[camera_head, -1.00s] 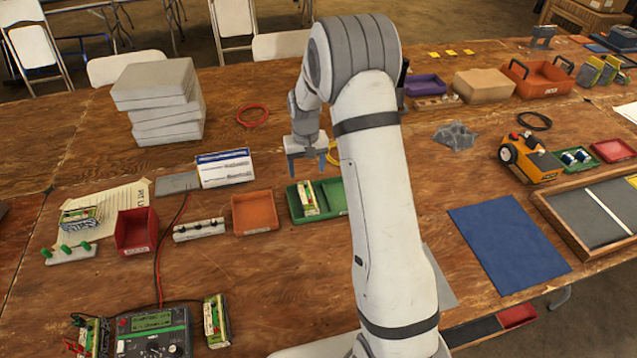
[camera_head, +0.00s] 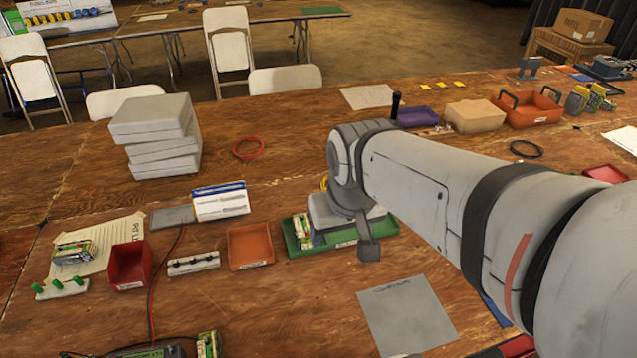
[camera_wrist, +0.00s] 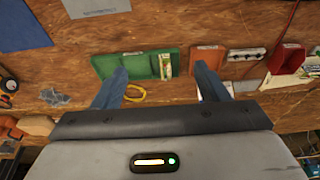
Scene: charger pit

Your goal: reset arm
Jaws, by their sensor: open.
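My arm reaches in from the right of the head view, its wrist bent down over the green tray (camera_head: 300,246). My gripper (camera_wrist: 160,82) is open in the wrist view, with its two blue-grey fingers wide apart and nothing between them. In the head view one finger (camera_head: 369,249) shows at the front edge of the green tray; the other is hidden. A white and green battery pack (camera_head: 303,232) stands in the tray's left compartment. It also shows in the wrist view (camera_wrist: 166,67), beyond the fingers.
An orange tray (camera_head: 250,246), a red bin (camera_head: 129,265) and a white holder strip (camera_head: 194,263) stand left of the green tray. A grey sheet (camera_head: 408,315) lies in front. Stacked grey cases (camera_head: 155,135) stand at the back left. Bare wood lies in front of the trays.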

